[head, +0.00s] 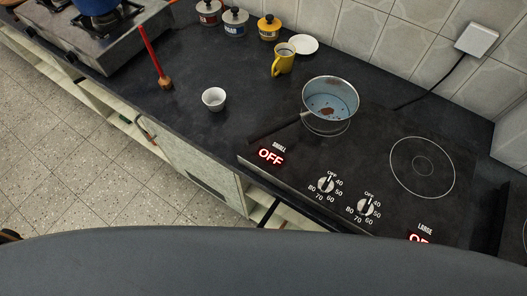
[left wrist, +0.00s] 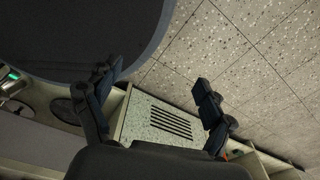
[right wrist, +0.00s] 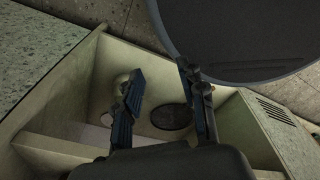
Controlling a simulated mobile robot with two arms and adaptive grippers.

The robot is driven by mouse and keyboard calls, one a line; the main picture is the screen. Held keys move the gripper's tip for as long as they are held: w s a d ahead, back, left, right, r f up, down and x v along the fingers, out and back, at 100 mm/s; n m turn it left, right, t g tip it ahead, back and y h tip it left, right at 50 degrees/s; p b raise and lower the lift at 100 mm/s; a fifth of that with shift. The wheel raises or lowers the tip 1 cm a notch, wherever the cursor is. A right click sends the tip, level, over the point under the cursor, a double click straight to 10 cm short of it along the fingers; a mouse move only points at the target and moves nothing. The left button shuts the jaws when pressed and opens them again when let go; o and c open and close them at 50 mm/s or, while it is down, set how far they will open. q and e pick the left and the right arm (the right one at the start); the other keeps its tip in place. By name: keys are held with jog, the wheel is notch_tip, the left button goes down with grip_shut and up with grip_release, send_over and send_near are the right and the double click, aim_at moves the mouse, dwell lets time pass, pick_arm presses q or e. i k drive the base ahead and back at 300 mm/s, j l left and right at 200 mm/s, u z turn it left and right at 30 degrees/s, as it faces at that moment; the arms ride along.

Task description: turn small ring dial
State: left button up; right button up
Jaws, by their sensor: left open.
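The small ring dial (head: 326,184) is the left of two round knobs on the black cooktop (head: 300,172). Its marker appears to point up at OFF, and the red SMALL display (head: 271,156) reads OFF. The small ring lies largely under a saucepan (head: 330,100). Neither gripper shows in the head view. My left gripper (left wrist: 158,75) is open and empty in the left wrist view, over floor and a cabinet panel. My right gripper (right wrist: 161,70) has its fingers apart and empty, before open cabinet shelves. Neither wrist view shows the dial.
The large ring dial (head: 366,207) sits right of the small one, also at OFF. The saucepan's dark handle (head: 273,129) sticks out toward the front left. A white cup (head: 214,99), yellow mug (head: 283,59) and red rod (head: 152,52) stand farther left. The large ring (head: 422,167) is bare.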

aim_at(325, 186)
jog(key=z, duration=0.75)
